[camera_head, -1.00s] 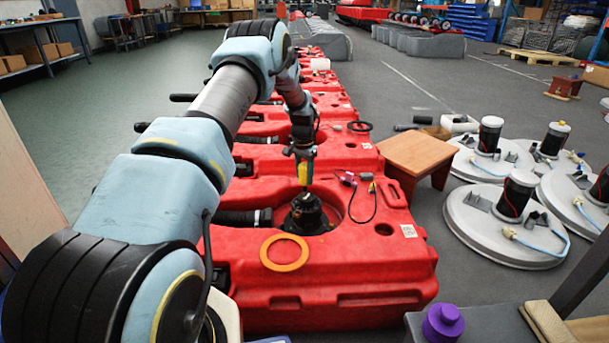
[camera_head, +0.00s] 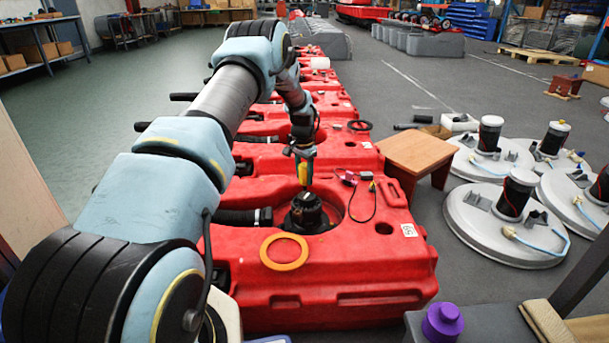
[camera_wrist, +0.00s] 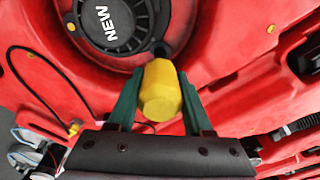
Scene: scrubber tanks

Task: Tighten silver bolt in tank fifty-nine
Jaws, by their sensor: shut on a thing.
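My gripper (camera_head: 303,149) is shut on a yellow-handled tool (camera_head: 304,173), which points down over the black motor unit (camera_head: 305,213) in the nearest red tank (camera_head: 350,262). In the wrist view my gripper (camera_wrist: 160,100) has its green fingers on both sides of the yellow handle (camera_wrist: 160,92). The black unit's round cover marked "NEW" (camera_wrist: 113,22) is just beyond it. A white label (camera_head: 409,230) on the tank carries small digits that seem upside down. I cannot make out the silver bolt, and the tool's tip is hidden in the wrist view.
An orange ring (camera_head: 284,252) lies on the tank's near top. A thin black cable with a pink connector (camera_head: 348,178) lies right of the opening. A wooden stool (camera_head: 416,155) and grey round lids (camera_head: 505,225) stand right. More red tanks line up behind.

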